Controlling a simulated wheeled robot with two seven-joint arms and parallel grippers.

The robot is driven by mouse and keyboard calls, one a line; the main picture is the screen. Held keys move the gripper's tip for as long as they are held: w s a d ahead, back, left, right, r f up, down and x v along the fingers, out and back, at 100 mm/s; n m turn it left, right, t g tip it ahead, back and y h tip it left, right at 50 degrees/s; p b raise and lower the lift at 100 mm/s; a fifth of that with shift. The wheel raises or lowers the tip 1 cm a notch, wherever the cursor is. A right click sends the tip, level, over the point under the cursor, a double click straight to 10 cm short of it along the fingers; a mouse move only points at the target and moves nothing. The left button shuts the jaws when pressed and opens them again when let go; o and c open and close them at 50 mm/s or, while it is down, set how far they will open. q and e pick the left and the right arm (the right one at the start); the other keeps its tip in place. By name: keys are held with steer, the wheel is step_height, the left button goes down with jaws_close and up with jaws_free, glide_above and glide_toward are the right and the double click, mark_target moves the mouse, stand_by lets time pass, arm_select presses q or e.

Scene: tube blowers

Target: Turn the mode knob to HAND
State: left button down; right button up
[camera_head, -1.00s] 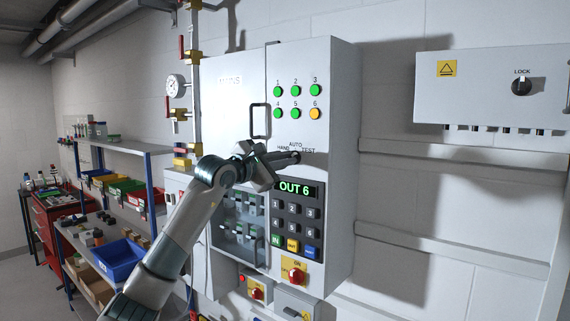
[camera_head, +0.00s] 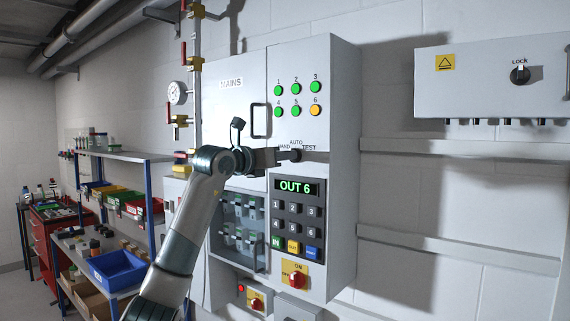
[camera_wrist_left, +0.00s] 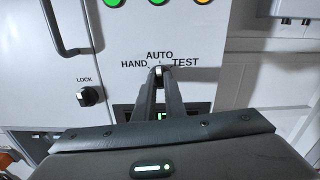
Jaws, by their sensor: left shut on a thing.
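The mode knob (camera_wrist_left: 158,71) is a small dark knob with a pale mark, on the cabinet front below the labels HAND, AUTO and TEST. In the left wrist view its pale mark appears to point up towards AUTO, but the fingers hide most of it. My left gripper (camera_head: 291,156) reaches it from the left in the head view. Its two fingers are shut on the knob, one on each side, in the left wrist view (camera_wrist_left: 158,78). My right gripper is out of view.
Green and amber lamps (camera_head: 296,90) sit above the knob; the keypad (camera_head: 297,215) with its OUT 6 display lies below. A door handle (camera_head: 259,120) stands out at upper left. A LOCK knob (camera_wrist_left: 90,96) is left of the fingers. Shelves with bins (camera_head: 118,268) stand further left.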

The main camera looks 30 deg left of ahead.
arm_select(q)
steer(key=n+b, duration=0.3)
steer(key=n, duration=0.5)
steer(key=shift+a+n, duration=0.15)
steer(key=shift+n, duration=0.25)
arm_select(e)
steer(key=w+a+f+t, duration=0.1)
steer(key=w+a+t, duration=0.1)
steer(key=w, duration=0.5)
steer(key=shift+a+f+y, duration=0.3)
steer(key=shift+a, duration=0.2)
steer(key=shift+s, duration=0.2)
arm_select(q)
steer(key=c, duration=1.8)
jaws_free()
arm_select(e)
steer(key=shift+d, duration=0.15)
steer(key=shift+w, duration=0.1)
